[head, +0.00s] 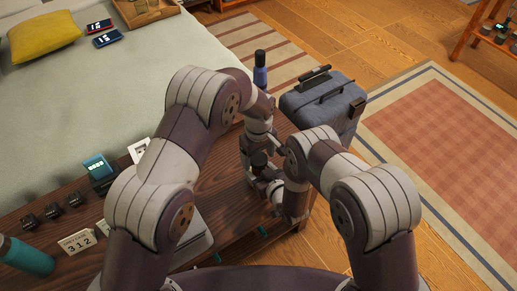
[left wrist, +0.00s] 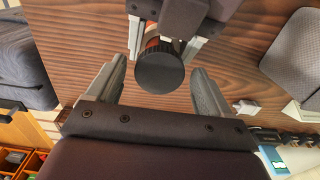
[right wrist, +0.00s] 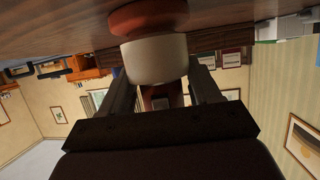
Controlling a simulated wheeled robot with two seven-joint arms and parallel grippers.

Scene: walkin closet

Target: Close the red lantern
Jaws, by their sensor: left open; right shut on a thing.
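The red lantern stands on the dark wooden bench. The right wrist view, upside down, shows its red base (right wrist: 148,18) against the wood and its cream body (right wrist: 157,60) between my right gripper's fingers. My right gripper (right wrist: 162,85) is shut on the body. In the left wrist view a dark round cap (left wrist: 160,72) faces the camera, with a sliver of red behind it. My left gripper (left wrist: 160,88) is open, its fingers on either side of the cap with gaps showing. Whether the cap is fully seated cannot be told. In the head view my arms partly hide the lantern (head: 258,160).
A blue bottle (head: 260,70) and a grey suitcase (head: 325,102) are beyond the bench. A dark clock (head: 98,170), small black items, a 312 calendar (head: 77,242) and a teal bottle (head: 25,256) occupy the bench's left part. The bed is behind.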

